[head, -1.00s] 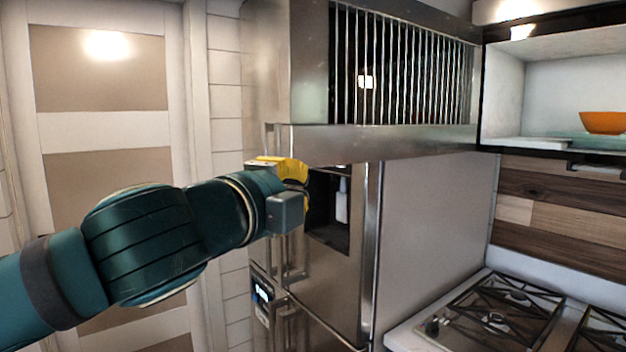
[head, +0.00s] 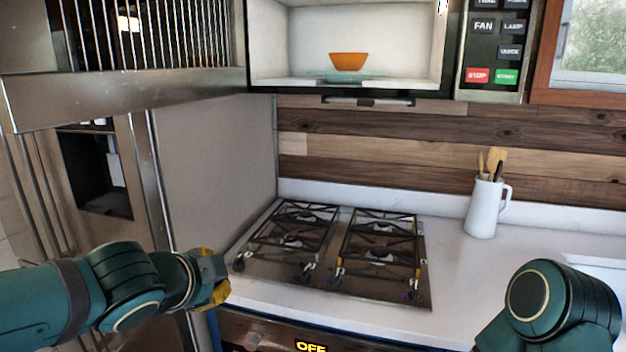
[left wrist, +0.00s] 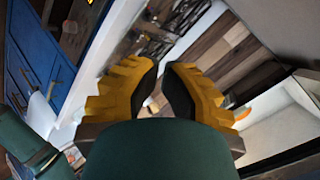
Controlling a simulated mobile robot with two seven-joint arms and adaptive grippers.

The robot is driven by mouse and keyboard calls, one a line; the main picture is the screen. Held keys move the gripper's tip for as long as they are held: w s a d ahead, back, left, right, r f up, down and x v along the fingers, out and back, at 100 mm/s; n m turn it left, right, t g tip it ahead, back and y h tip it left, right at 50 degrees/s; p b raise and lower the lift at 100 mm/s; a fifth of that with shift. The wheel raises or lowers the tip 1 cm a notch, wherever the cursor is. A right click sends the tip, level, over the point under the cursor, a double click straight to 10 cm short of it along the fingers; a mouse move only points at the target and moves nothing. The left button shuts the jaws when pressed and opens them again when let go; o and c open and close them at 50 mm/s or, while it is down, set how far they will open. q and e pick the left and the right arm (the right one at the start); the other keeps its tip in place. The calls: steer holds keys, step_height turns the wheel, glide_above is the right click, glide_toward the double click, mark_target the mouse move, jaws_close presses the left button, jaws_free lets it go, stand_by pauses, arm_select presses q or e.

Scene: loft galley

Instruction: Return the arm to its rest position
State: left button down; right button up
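My left arm comes in from the left in the head view, teal, low in front of the tall steel unit. Its yellow-fingered left gripper (head: 220,282) is beside the front left corner of the counter. In the left wrist view the two yellow fingers (left wrist: 162,72) stand a little apart, with a narrow gap and nothing held between them. My right arm (head: 550,305) shows as a teal link at the bottom right; its gripper is out of the picture.
A gas cooktop (head: 335,250) lies on the white counter (head: 460,275). A white utensil jug (head: 484,208) stands at the back right. The steel unit (head: 215,170) is on the left. An orange bowl (head: 348,61) sits in the open compartment above.

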arm_select(q)
steer(key=d+f+n+g+h, duration=0.1)
steer(key=d+f+n+g, duration=0.2)
steer(key=f, duration=0.9)
steer(key=d+f+n+g+h, duration=0.1)
steer(key=d+f+n+g, duration=0.25)
steer(key=f, duration=0.85)
steer(key=s+f+n+g, duration=0.1)
steer(key=s+f+n, duration=0.4)
steer(key=f, duration=0.5)
steer(key=s+f+n+g, duration=0.1)
steer(key=s+f+n, duration=0.3)
steer(key=s+f, duration=0.3)
step_height(320, 180, down, 4)
steer(key=shift+s+r+n+g, duration=0.25)
steer(key=shift+s+n+g, duration=0.05)
steer(key=shift+n+g, duration=0.05)
steer(key=shift+w+a, duration=0.1)
steer(key=shift+a, duration=0.1)
